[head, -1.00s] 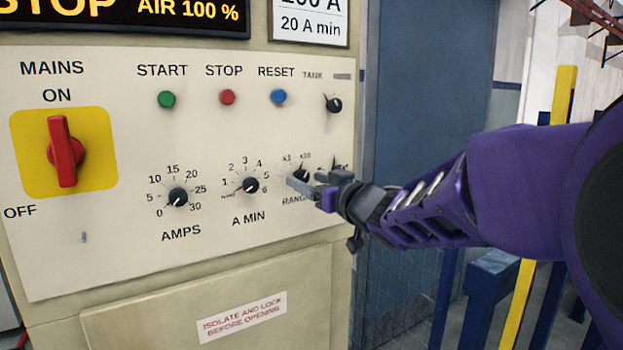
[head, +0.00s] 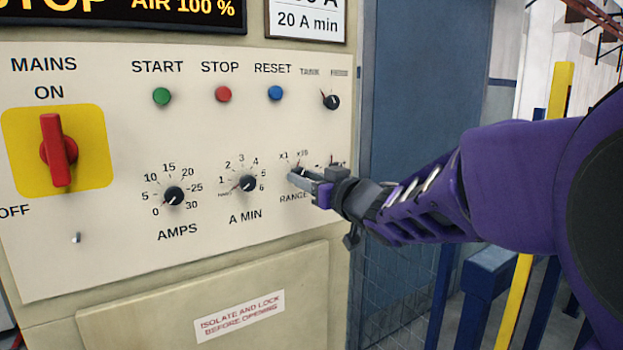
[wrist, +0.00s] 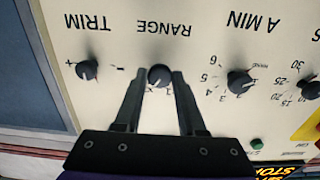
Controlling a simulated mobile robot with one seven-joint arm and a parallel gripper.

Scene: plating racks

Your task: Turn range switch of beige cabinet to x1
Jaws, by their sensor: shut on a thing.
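The beige cabinet (head: 120,240) fills the left of the head view. Its range switch (head: 297,170) is a small black knob above the word RANGE, with x1 at its upper left and x10 at its upper right. My gripper (head: 305,174) is at the knob and partly covers it. In the wrist view, which shows the lettering upside down, the range switch (wrist: 159,75) sits between the two fingertips, and my gripper is shut on it. Its pale pointer mark seems to face lower left there, towards the x10 side, but it is small.
The A MIN knob (head: 247,183) is close to the left of my gripper. The TRIM knob (wrist: 87,70) is on the other side, mostly hidden in the head view. The TANK switch (head: 331,101) is above. A yellow post (head: 540,200) and blue rails stand right of the cabinet.

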